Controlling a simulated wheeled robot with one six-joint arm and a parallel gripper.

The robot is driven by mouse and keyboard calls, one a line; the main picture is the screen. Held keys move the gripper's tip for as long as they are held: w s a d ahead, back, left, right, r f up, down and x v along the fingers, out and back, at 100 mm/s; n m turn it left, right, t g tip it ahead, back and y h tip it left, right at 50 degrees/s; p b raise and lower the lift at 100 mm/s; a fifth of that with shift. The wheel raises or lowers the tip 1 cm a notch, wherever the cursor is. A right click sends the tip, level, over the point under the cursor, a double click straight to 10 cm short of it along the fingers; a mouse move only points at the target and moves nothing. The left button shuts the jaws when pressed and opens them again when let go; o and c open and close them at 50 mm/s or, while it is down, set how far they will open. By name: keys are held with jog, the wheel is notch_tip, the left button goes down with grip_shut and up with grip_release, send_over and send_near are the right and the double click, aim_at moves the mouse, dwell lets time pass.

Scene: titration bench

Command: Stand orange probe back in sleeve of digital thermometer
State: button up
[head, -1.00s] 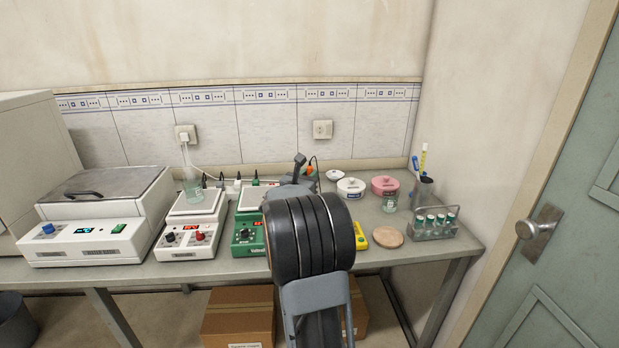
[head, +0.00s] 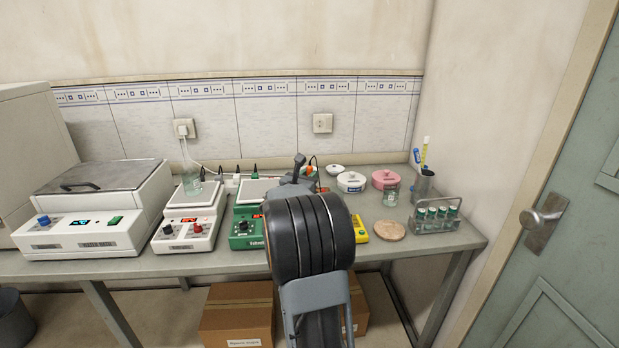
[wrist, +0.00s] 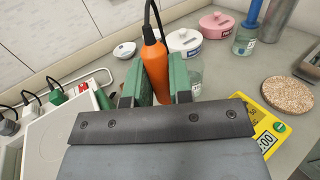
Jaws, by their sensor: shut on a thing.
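The orange probe (wrist: 155,68) is held upright between the green-padded jaws of my gripper (wrist: 158,85) in the wrist view. A black cable rises from its top. In the head view a bit of the orange probe (head: 310,170) shows behind my arm. The yellow digital thermometer (wrist: 262,128) with a lit display lies at the lower right of the wrist view, right of my gripper. In the head view its yellow edge (head: 358,228) shows beside my arm. Its sleeve is not clearly visible, and the probe's lower end is hidden behind my gripper.
A green stirrer (head: 247,228) stands left of my arm. A glass beaker (wrist: 190,78) is close behind my gripper.

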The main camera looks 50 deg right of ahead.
jog(key=shift+f, duration=0.1)
dwell(0.3)
jog(key=shift+f+b, duration=1.7)
jog(key=shift+b, duration=0.25)
jog(key=o, duration=0.9)
jog(key=v, duration=1.3)
jog(key=shift+s+a, duration=0.15)
jog(key=shift+a, duration=0.25)
